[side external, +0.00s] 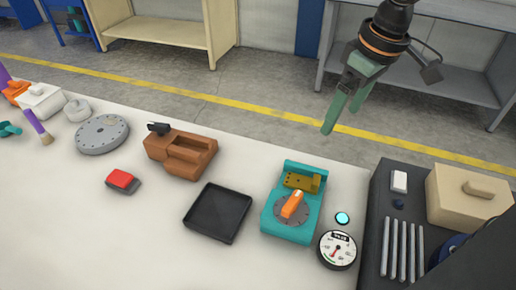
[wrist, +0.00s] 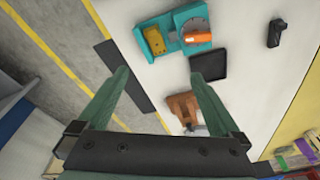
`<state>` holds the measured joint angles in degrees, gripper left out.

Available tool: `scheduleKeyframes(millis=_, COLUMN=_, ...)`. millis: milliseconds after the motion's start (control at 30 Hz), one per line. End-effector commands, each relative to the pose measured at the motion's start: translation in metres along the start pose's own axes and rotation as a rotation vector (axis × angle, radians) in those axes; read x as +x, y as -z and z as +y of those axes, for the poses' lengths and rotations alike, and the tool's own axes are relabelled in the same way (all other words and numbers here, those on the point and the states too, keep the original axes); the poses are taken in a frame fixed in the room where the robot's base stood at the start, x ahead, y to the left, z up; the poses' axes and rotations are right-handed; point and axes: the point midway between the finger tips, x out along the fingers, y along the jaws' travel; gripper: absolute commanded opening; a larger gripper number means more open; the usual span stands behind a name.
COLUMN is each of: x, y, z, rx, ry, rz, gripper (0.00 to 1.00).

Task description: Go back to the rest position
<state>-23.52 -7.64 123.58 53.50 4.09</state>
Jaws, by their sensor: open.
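My gripper (side external: 343,118) has two green fingers and hangs in the air at the upper right of the side view, pointing down. In that picture it appears beyond the table's back edge, above and behind the teal device (side external: 269,226) with an orange knob. In the wrist view my gripper (wrist: 158,75) has its fingers spread apart with nothing between them. The teal device also shows at the top of the wrist view (wrist: 197,47). Nothing touches the fingers.
A black tray (side external: 218,213), a brown vise-like block (side external: 181,153), a red-topped item (side external: 121,180), a grey disc (side external: 102,134) and a round gauge (side external: 337,250) sit on the white table (side external: 60,220). At right, a dark panel (side external: 371,215) bears a beige box (side external: 470,195) and several metal rods.

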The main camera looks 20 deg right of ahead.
Motion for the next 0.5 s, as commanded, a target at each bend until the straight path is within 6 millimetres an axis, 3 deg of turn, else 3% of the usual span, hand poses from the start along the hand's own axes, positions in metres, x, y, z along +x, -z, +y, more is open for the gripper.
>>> scheduleKeyframes(millis=33, x=-0.012, y=-0.005, z=0.018, rx=0.042, ry=-0.007, rz=0.04, gripper=1.0)
scheduleKeyframes(millis=200, x=-0.039, y=-0.027, z=0.065, rx=0.159, ry=-0.043, rz=0.151, gripper=1.0)
scheduleKeyframes(millis=300, x=-0.05, y=-0.042, z=0.087, rx=0.22, ry=-0.069, rz=0.21, gripper=1.0)
scheduleKeyframes(millis=500, x=-0.062, y=-0.065, z=0.113, rx=0.3, ry=-0.113, rz=0.287, gripper=1.0)
